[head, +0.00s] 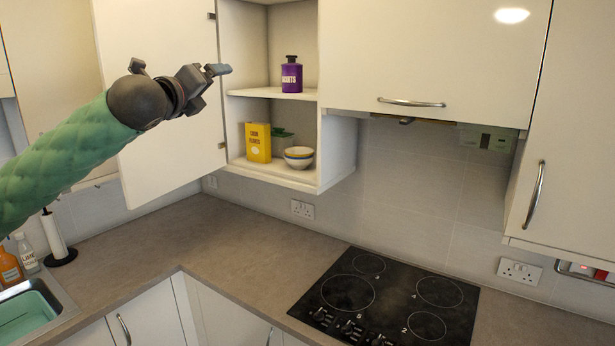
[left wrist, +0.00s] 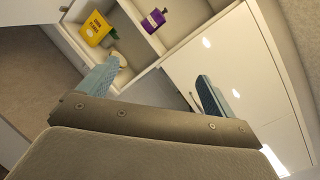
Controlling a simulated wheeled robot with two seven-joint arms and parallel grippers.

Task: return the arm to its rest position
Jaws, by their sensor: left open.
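My left arm (head: 60,165) is the green quilted limb that comes in from the left in the head view. It is raised in front of the open cabinet door. My left gripper (head: 215,72) is open and empty, just left of the upper shelf opening. In the left wrist view its two blue-grey fingers stand wide apart with nothing between them (left wrist: 155,88). My right gripper is not in view.
An open wall cabinet (head: 322,150) holds a purple bottle (head: 291,75), a yellow box (head: 258,142), a bowl (head: 299,157) and a plant. Its open door (head: 170,165) is close to my arm.

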